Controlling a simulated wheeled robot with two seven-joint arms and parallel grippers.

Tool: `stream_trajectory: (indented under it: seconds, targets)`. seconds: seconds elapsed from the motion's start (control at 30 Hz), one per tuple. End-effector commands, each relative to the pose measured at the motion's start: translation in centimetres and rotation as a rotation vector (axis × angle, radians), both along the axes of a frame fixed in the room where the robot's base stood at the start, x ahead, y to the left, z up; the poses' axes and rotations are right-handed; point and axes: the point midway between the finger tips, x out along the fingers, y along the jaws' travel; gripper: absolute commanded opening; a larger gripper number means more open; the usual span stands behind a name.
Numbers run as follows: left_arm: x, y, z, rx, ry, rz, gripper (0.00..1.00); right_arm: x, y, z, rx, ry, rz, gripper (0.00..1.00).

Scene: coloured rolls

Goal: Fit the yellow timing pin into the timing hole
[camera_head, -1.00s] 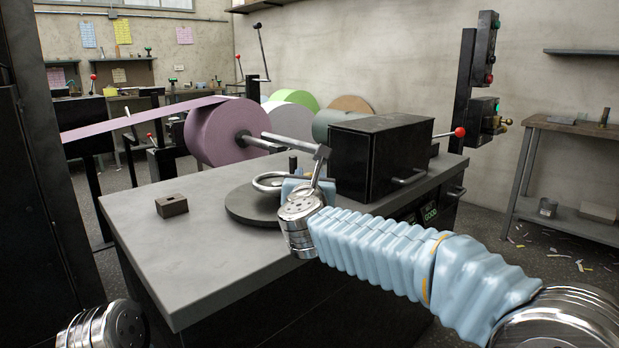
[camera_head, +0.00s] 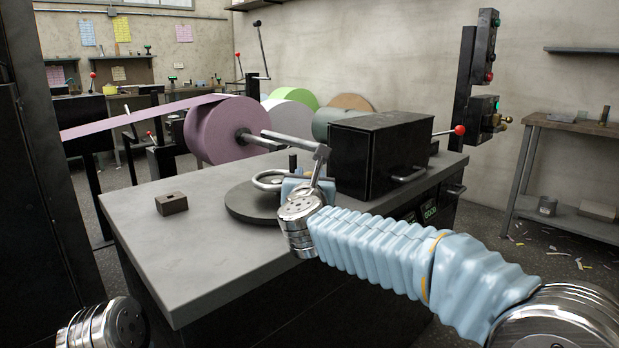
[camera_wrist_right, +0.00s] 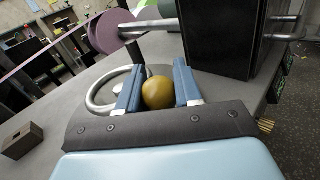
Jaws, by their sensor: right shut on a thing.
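The yellow pin's round knob (camera_wrist_right: 158,92) sits between the two blue fingers of my right gripper (camera_wrist_right: 158,88) in the right wrist view. The gripper is shut on it. In the head view my right gripper (camera_head: 308,185) is over the right part of the dark round disc (camera_head: 245,205) on the bench, beside the black box. The pin's shaft is hidden below the knob, and I cannot see the timing hole or tell whether the pin is in it. My left gripper is out of view; only a metal part of my left arm shows at lower left.
A metal ring handle (camera_head: 268,180) stands at the disc, close to the gripper. The black box (camera_head: 378,147) is right behind it. A small brown block with a hole (camera_head: 171,203) lies at left on the grey bench (camera_head: 180,270). A purple roll (camera_head: 222,130) hangs behind.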

Motion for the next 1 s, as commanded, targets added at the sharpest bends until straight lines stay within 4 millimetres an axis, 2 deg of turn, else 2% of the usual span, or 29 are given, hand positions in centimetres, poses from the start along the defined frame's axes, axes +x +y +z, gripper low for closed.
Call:
stream_trajectory:
  seconds: [0.23,0.27,0.43,0.77,0.87,1.0]
  targets:
    - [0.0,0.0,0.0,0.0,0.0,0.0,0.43,0.0,0.1,-0.6,-0.016,0.006,0.003,0.0]
    - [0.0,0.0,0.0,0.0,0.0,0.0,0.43,0.0,0.1,-0.6,-0.016,0.006,0.003,0.39]
    - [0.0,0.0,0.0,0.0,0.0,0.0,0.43,0.0,0.1,-0.6,-0.016,0.007,0.002,0.64]
    - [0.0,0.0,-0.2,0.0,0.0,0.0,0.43,-0.3,0.2,-0.8,-0.016,0.009,0.002,0.64]
    - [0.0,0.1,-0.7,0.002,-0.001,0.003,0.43,-1.5,0.2,-0.8,-0.015,0.008,0.005,0.64]
    - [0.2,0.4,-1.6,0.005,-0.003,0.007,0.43,-4.6,0.2,-0.8,-0.015,0.004,0.004,0.64]
